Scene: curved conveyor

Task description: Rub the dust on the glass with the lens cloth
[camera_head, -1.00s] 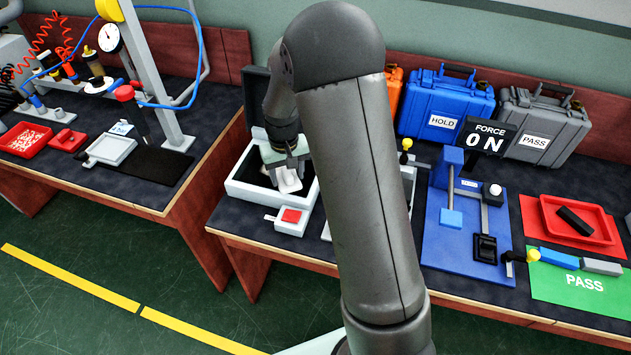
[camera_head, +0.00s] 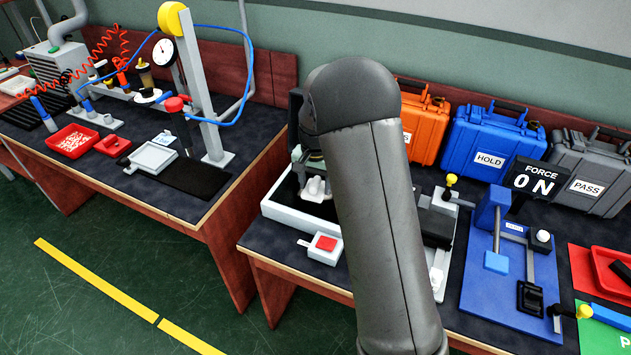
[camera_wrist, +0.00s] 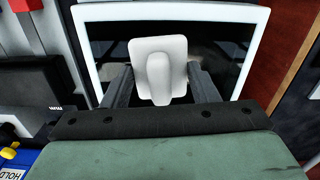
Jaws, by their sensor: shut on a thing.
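The lens cloth (camera_wrist: 160,70) is a white pad with a raised grip, seen in the wrist view between my fingers. My gripper (camera_wrist: 155,85) is shut on that grip. In the head view the cloth (camera_head: 316,188) and my gripper (camera_head: 312,165) are over the white-framed box, partly hidden by my arm. The glass appears as the dark surface (camera_wrist: 108,45) inside the white frame (camera_wrist: 172,12). The cloth is over its middle; I cannot tell whether it touches. No dust can be made out.
A small white box with a red top (camera_head: 326,243) stands in front of the frame. A blue press stand (camera_head: 495,262) is to the right, with orange (camera_head: 425,125) and blue (camera_head: 492,142) cases behind. A gap separates the left bench (camera_head: 190,215) from this one.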

